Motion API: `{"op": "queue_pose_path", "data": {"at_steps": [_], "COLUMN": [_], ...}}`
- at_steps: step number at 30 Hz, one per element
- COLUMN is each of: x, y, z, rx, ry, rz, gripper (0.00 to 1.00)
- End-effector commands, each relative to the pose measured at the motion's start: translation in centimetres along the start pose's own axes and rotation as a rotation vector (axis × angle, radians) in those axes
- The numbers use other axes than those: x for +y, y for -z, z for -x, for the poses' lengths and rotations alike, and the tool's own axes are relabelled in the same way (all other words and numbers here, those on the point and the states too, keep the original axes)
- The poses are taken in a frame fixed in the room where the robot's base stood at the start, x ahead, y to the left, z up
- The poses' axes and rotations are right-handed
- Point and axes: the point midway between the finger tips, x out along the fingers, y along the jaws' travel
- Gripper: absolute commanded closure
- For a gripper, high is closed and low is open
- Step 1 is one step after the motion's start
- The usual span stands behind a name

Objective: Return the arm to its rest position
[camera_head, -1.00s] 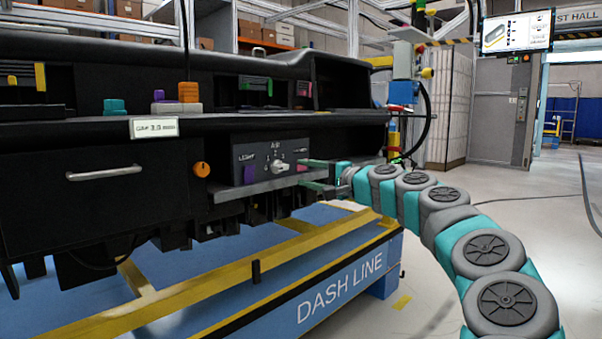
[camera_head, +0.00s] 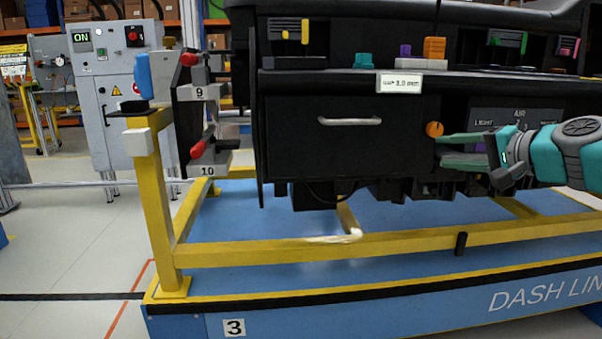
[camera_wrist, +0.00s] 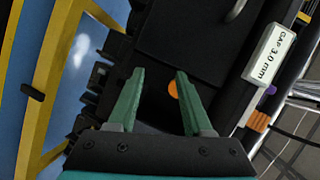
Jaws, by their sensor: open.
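My arm reaches in from the right edge in the head view, in front of the dashboard module (camera_head: 290,150). My gripper (camera_head: 442,150) is open and empty, its green fingers pointing left. It is in front of the panel marked AIR and LIGHT (camera_head: 545,114) and just below right of the orange knob (camera_head: 434,129). Much of that panel is hidden behind my gripper and arm. In the wrist view the open fingers (camera_wrist: 160,76) frame dark dashboard, with the orange knob (camera_wrist: 173,90) showing between them.
The black drawer with a silver handle (camera_head: 349,121) is shut. Coloured blocks, including an orange one (camera_head: 434,48), lie on the ledge above a gap label (camera_head: 400,84). A yellow frame (camera_head: 270,252) stands below. A grey cabinet (camera_head: 115,100) is at left; floor before it is clear.

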Motion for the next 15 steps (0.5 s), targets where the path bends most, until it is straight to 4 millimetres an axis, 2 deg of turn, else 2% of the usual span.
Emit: {"op": "queue_pose_path", "data": {"at_steps": [1,4,6,8,9,12,14,15], "x": [-0.9,-0.8,0.0,1.2,2.2,5.6,8.1,9.7], "y": [-3.3,-10.1,-15.0,-18.9,-21.5,-27.3,-30.2,-31.8], "z": [-1.0,-2.4,-2.8,-2.8,-2.4,-0.5,1.2,2.7], "rx": [-0.065,-0.195,-0.290,-0.369,-0.422,-0.555,-0.632,-0.679], "ry": [-0.039,-0.128,-0.202,-0.271,-0.319,-0.457,-0.545,-0.605], "rz": [0.051,0.158,0.232,0.296,0.340,0.442,0.494,0.529], "gripper": [0.50,0.50,0.50,0.50,0.50,0.50,0.50,0.50]}}
